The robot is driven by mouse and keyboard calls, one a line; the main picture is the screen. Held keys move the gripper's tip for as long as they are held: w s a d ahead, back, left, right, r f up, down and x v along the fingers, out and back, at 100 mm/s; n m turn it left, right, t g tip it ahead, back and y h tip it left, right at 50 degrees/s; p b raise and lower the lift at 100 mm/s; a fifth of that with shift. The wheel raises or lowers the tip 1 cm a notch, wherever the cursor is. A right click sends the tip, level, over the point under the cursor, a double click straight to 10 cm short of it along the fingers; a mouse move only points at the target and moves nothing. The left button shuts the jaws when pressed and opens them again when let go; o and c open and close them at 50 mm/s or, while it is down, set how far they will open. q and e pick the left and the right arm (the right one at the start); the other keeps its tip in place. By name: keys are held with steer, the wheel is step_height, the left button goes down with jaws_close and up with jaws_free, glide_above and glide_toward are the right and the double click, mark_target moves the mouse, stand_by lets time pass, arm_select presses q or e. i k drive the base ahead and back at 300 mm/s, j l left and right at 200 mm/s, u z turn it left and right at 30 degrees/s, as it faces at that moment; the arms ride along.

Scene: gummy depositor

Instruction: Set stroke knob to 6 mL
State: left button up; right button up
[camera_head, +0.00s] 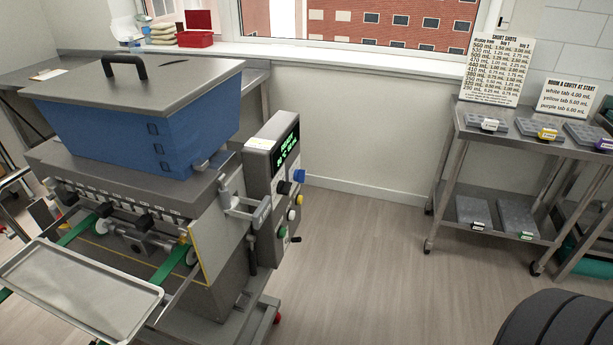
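The gummy depositor (215,195) stands at the left with a blue hopper (150,135) under a grey lid. Its control box (262,170) at the right side has a display (287,149) with green digits too small to read. Below the display are a black knob (284,188), a blue knob (299,176) and several white, yellow and green buttons or knobs. A small dark crank (295,240) sticks out low on the box. I cannot tell which one is the stroke knob or its setting. Neither gripper is in view.
A metal tray (80,290) lies at the depositor's front left. A steel cart (500,150) at the right holds molds with white, yellow and purple tabs. A sign (567,98) there lists white 4.00, yellow 5.00, purple 6.00 mL. The floor (370,260) between is clear.

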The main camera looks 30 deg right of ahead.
mark_target(300, 175)
steer(key=i+l, duration=0.15)
steer(key=l, duration=0.2)
steer(key=i+l, duration=0.2)
steer(key=l, duration=0.15)
steer(key=i+l, duration=0.15)
steer(key=l, duration=0.2)
steer(key=i+l, duration=0.2)
steer(key=l, duration=0.15)
steer(key=i+l, duration=0.15)
steer(key=l, duration=0.2)
steer(key=z, duration=0.05)
